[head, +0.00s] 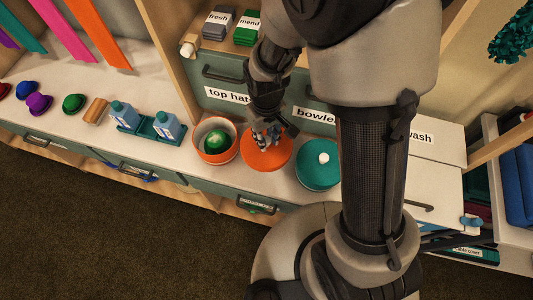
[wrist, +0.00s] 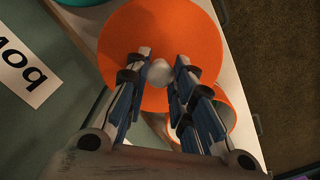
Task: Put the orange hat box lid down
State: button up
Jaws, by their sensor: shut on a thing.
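The orange hat box lid (head: 257,159) is a flat round disc with a white knob (wrist: 160,73). My gripper (head: 266,138) is above it, and its fingers (wrist: 161,72) are closed on the knob in the wrist view. In the head view the lid shows just right of the open orange hat box (head: 232,153), which holds a green hat (head: 214,141). In the wrist view the lid covers part of that box (wrist: 225,115). I cannot tell whether the lid touches the counter or hangs above it.
A teal hat box with its lid on (head: 318,178) stands close to the right of the orange lid. Blue bottles in a teal tray (head: 144,131) stand left of the open box. Labelled drawers (head: 222,82) rise behind. The counter's front edge is near.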

aim_at(267, 154)
notch_tip(267, 154, down, 11)
jog(key=b, duration=0.3)
jog(key=shift+w, duration=0.1)
jog(key=shift+f, duration=0.15)
jog(key=o, duration=0.9)
